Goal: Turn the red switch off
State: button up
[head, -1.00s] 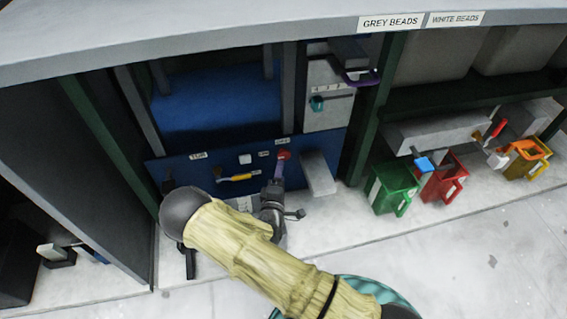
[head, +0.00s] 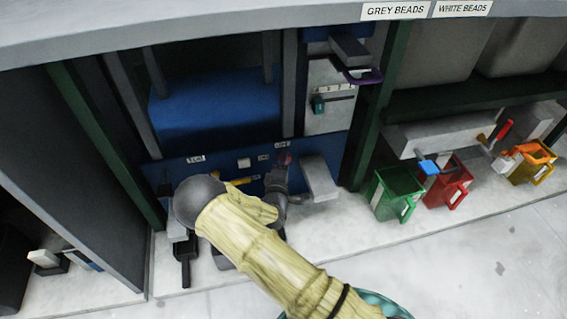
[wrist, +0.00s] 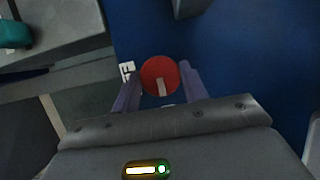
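The red switch (head: 283,158) is a round knob on the blue panel, below a small white label that seems to read OFF. In the wrist view the red switch (wrist: 158,72) shows a pale bar in its lower half. My gripper (wrist: 159,78) is open, with one purple-grey finger on each side of the knob. I cannot tell whether the fingers touch it. In the head view my gripper (head: 277,176) is right at the panel and covers part of the switch's surroundings.
A yellow handle (head: 238,181) and a white button (head: 244,162) are on the blue panel (head: 220,165) to the left. A grey block (head: 320,178) juts out just right of the switch. Green (head: 393,190) and red (head: 449,183) bins stand farther right.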

jog(key=shift+r+m+p, duration=0.1)
jog(key=shift+m+p, duration=0.2)
jog(key=shift+p, duration=0.25)
jog(key=shift+d+r+m+g+y+p, duration=0.1)
jog(key=shift+m+g+y+p, duration=0.8)
jog(key=shift+m+p, duration=1.7)
jog(key=shift+d+r+m+g+y+p, duration=0.1)
jog(key=shift+m+g+y+p, duration=1.25)
jog(key=shift+p, duration=2.2)
jog(key=shift+m+g+y+p, duration=0.35)
jog(key=shift+m+y+p, duration=0.1)
jog(key=shift+m+p, duration=2.35)
jog(key=shift+n, duration=0.25)
jog(key=o, duration=0.9)
jog(key=shift+o, duration=0.2)
